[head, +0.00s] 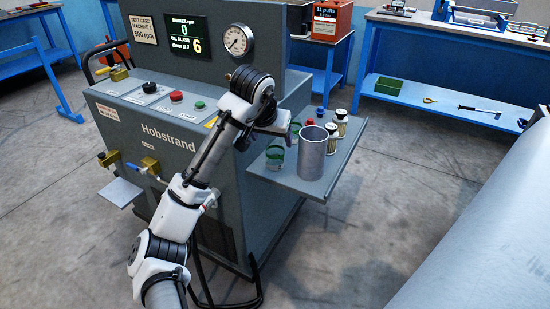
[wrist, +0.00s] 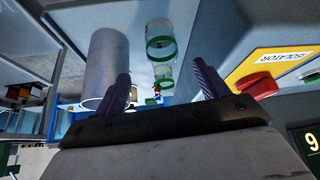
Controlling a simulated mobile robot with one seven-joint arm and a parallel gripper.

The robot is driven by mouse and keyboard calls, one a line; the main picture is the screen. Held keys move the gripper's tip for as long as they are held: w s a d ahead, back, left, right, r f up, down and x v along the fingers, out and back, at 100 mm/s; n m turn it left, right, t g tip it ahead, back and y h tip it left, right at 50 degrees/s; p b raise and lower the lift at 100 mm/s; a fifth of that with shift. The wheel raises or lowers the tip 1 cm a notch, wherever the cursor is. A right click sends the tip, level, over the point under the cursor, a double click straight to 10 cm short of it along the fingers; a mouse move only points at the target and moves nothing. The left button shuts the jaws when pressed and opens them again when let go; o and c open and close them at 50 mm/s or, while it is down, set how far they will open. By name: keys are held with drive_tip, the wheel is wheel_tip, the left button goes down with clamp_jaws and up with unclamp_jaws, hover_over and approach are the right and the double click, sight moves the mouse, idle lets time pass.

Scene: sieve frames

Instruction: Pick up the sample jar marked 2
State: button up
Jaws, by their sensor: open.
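Two clear glass jars with green bands stand on the grey side shelf (head: 296,180). The nearer jar (head: 275,154) is in front of the farther one (head: 294,133). Two small jars with pale labels and dark lids, one nearer (head: 331,139) and one farther (head: 341,121), stand at the shelf's right. I cannot read a 2 on any jar. My gripper (wrist: 164,86) is open and empty at the shelf's left. In the wrist view one green-banded jar (wrist: 159,42) and another (wrist: 163,76) show beyond and between the fingers, apart from them.
Red (head: 309,122) and blue (head: 320,112) tops show behind. The grey Hobstrand machine (head: 160,125) borders the shelf at left; its red isolator knob (wrist: 256,86) is near my gripper.

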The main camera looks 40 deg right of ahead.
sight(275, 149)
drive_tip(key=x, duration=0.9)
drive_tip(key=shift+w+r, duration=0.1)
drive_tip(key=shift+w, duration=0.1)
drive_tip(key=shift+c, duration=0.2)
drive_tip(key=c, duration=1)
drive_tip(key=shift+r, duration=0.2)
